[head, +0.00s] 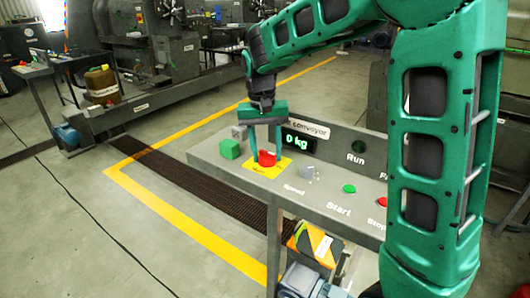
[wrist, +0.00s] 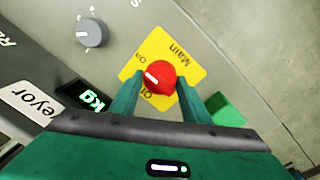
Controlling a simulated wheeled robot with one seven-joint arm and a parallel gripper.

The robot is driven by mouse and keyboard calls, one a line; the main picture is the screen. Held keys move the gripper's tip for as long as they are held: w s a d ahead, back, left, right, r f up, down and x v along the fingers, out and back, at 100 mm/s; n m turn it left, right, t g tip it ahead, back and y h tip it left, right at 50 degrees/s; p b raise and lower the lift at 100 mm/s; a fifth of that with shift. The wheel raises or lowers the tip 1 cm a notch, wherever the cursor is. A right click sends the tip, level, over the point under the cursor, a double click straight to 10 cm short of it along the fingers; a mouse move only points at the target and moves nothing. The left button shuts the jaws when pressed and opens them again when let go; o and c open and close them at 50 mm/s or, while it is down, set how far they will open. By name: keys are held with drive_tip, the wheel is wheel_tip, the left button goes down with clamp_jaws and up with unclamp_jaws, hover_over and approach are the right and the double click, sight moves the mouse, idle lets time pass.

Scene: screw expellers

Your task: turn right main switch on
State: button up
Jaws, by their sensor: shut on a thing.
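The main switch is a red round knob (head: 266,158) on a yellow plate (head: 281,163), on the grey control panel. In the wrist view the red knob (wrist: 160,77) carries a white mark that points left and slightly up, toward the left side of the yellow plate (wrist: 150,47). The plate reads "Main" and "On", with another label partly hidden by the knob. My gripper (head: 265,149) points down over the switch. In the wrist view its two fingers (wrist: 157,90) stand on either side of the knob and are shut on it.
The grey speed knob (head: 307,172), green start button (head: 349,188) and red stop button (head: 382,202) lie to the right. A display (head: 297,140) behind reads 0 kg.

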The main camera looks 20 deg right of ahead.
sight(263, 151)
drive_tip(key=o, duration=1)
drive_tip(key=shift+w, duration=0.1)
drive_tip(key=r, duration=0.7)
drive_tip(key=a+r, duration=0.1)
drive_tip(key=r, duration=0.2)
drive_tip(key=shift+w+r, duration=0.2)
drive_tip(key=shift+r, duration=0.2)
